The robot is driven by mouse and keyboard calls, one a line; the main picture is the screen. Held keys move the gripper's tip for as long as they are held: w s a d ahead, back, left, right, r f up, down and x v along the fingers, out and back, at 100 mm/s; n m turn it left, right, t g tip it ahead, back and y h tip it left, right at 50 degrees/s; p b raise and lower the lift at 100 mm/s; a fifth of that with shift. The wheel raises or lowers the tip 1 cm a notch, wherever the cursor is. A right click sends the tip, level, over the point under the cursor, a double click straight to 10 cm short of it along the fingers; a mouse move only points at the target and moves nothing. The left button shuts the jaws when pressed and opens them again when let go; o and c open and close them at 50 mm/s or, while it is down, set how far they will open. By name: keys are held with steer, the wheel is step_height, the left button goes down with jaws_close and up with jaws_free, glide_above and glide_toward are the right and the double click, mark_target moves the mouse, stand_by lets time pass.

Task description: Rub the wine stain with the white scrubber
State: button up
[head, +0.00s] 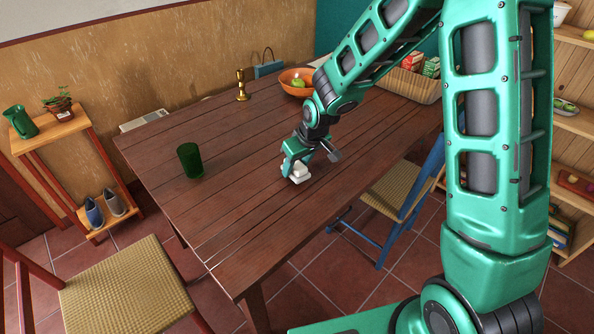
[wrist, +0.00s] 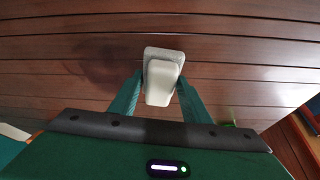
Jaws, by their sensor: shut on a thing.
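My gripper (head: 296,168) is shut on the white scrubber (head: 298,177), down at the wooden table top (head: 230,130). In the wrist view the scrubber (wrist: 163,78) sits between the two green fingers (wrist: 156,95), with a pale grey pad showing at its far end. It appears to be at or very near the wood; I cannot tell whether it touches. The wine stain (wrist: 100,60) is a dark patch on the planks just left of the scrubber in the wrist view. In the head view I cannot make out the stain.
A dark green cup (head: 190,160) stands on the table's left part. A brass candlestick (head: 242,85), an orange bowl of fruit (head: 296,82) and a basket (head: 410,83) stand toward the back. A blue chair (head: 400,190) is at the right edge. The table's front is clear.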

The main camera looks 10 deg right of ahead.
mark_target(297, 163)
steer(key=shift+d+r, duration=0.1)
steer(key=shift+r, duration=2.65)
